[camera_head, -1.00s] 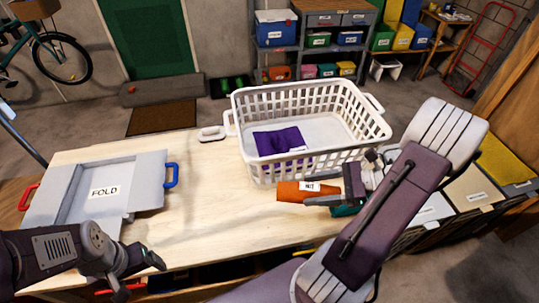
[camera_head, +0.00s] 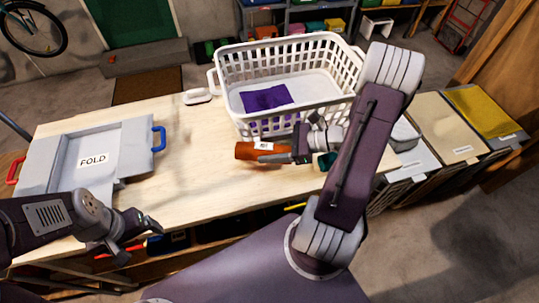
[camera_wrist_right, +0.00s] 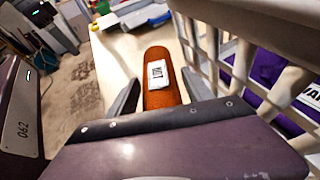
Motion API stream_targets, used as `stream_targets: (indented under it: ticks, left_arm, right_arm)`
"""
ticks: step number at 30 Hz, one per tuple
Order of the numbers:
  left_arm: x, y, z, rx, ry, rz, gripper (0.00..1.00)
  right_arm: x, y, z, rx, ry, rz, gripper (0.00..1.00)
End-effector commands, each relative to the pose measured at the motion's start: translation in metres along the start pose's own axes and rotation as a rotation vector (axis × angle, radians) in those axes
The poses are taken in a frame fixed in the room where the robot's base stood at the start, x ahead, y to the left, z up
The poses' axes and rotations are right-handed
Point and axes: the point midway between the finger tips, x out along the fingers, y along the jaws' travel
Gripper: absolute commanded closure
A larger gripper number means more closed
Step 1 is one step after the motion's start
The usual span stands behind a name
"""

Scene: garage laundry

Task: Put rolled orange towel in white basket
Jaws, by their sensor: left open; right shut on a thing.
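The rolled orange towel (camera_head: 248,151) with a white label is outside the basket, in front of its near left corner. My right gripper (camera_head: 272,154) is shut on it. In the right wrist view the towel (camera_wrist_right: 160,98) lies between the two dark fingers, beside the basket wall (camera_wrist_right: 215,50). I cannot tell whether it touches the table. The white basket (camera_head: 232,70) stands on the table behind the towel, with a folded purple cloth (camera_head: 267,97) inside. My left gripper (camera_head: 148,226) is open and empty over the table's front left edge.
A grey folding board (camera_head: 70,175) marked FOLD, with red and blue handles, lies on the left of the wooden table (camera_head: 195,170). A small white object (camera_head: 197,97) lies left of the basket. Bins (camera_head: 462,135) stand at right. The table middle is clear.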

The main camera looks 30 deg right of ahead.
Motion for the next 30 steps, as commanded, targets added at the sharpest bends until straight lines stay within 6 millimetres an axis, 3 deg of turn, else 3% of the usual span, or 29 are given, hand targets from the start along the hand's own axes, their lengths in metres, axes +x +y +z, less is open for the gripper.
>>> stream_targets:
  ticks: [7, 19, 20, 22, 30]
  left_arm:
    - [0.006, 0.0, 0.001, 0.0, 0.0, 0.0, 0.15]
    - [0.009, 0.0, 0.001, 0.0, 0.0, 0.0, 0.15]
    - [0.009, 0.0, 0.001, 0.0, 0.0, 0.0, 0.15]
    - [0.008, 0.0, 0.001, 0.0, 0.0, 0.0, 0.15]
    - [0.008, 0.0, 0.001, 0.0, 0.0, 0.0, 0.15]
  right_arm:
    - [0.014, 0.0, -0.034, 0.002, -0.002, 0.001, 0.92]
    - [0.016, 0.0, -0.041, 0.0, -0.001, 0.0, 0.92]
    - [0.016, 0.0, -0.041, -0.001, 0.0, 0.0, 0.38]
    - [0.016, 0.0, -0.04, -0.001, 0.0, 0.0, 0.19]
    - [0.016, 0.0, -0.04, -0.001, 0.0, 0.0, 0.19]
